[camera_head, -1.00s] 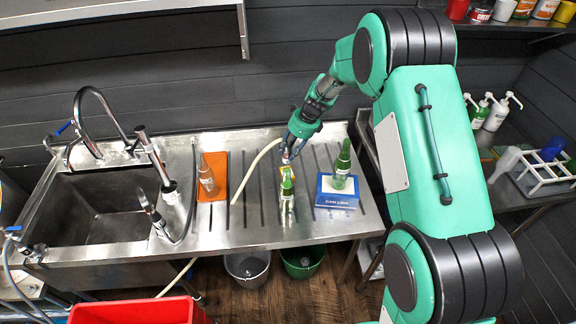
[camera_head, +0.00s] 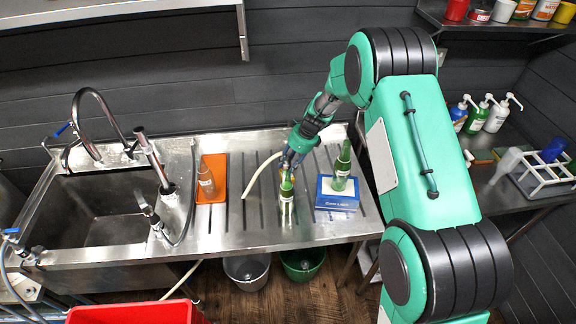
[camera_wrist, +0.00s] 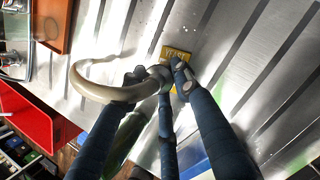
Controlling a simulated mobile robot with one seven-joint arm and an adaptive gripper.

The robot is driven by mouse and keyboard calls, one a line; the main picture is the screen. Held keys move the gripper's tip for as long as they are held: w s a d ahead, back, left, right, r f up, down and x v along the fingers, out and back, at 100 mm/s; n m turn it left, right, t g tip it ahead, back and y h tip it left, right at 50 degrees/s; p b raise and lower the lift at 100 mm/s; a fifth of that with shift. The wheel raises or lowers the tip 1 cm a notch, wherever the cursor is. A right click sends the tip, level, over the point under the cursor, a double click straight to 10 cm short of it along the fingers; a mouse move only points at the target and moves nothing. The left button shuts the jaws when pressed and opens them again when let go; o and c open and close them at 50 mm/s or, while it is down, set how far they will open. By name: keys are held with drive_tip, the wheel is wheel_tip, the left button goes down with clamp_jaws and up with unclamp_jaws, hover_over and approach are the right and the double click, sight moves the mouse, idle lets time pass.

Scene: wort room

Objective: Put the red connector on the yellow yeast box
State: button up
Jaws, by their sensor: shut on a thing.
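My gripper (camera_head: 290,164) is low over the draining board, just behind a green bottle. In the wrist view its fingers (camera_wrist: 160,76) are closed around the end of a beige hose (camera_wrist: 102,92); the hose also shows in the head view (camera_head: 252,176). The fingers cover most of the connector at the hose end, and I cannot make out its red colour. The yellow yeast box (camera_wrist: 173,53), with lettering on top, lies just beyond the fingertips in the wrist view. In the head view the gripper and bottle mostly hide it. I cannot tell whether connector and box touch.
The green bottle (camera_head: 287,190) stands close in front of the gripper. Another green bottle (camera_head: 342,165) stands on a blue box (camera_head: 336,201) to the right.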

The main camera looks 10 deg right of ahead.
drive_tip(key=shift+f, duration=0.25)
drive_tip(key=shift+f, duration=0.15)
drive_tip(key=o, duration=1.3)
drive_tip(key=p+v, duration=0.1)
drive_tip(key=v, duration=1.1)
drive_tip(key=shift+p, duration=0.3)
